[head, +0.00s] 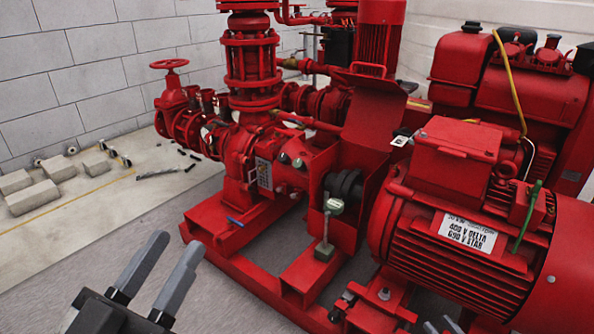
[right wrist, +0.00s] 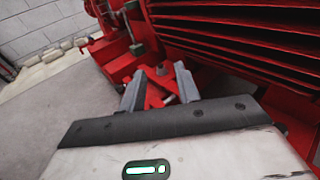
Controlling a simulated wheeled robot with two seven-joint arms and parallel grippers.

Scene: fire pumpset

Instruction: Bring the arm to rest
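My left gripper (head: 162,270) is at the bottom left of the head view. Its two grey fingers stand apart, and nothing is between them. It is in front of the red pump frame and looks apart from it. My right gripper (right wrist: 160,88) shows in the right wrist view with its two grey fingers apart. Red frame parts show behind the gap, and no held object is visible. Only its fingertips show at the bottom edge of the head view (head: 442,325), below the red motor (head: 450,225).
The red pumpset frame (head: 237,263) fills the middle and right. A dial gauge on a stand (head: 328,230) stands on it. A blue tool (head: 235,222) and a green tool (head: 526,217) rest on the machine. Grey blocks (head: 33,197) lie by the wall.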

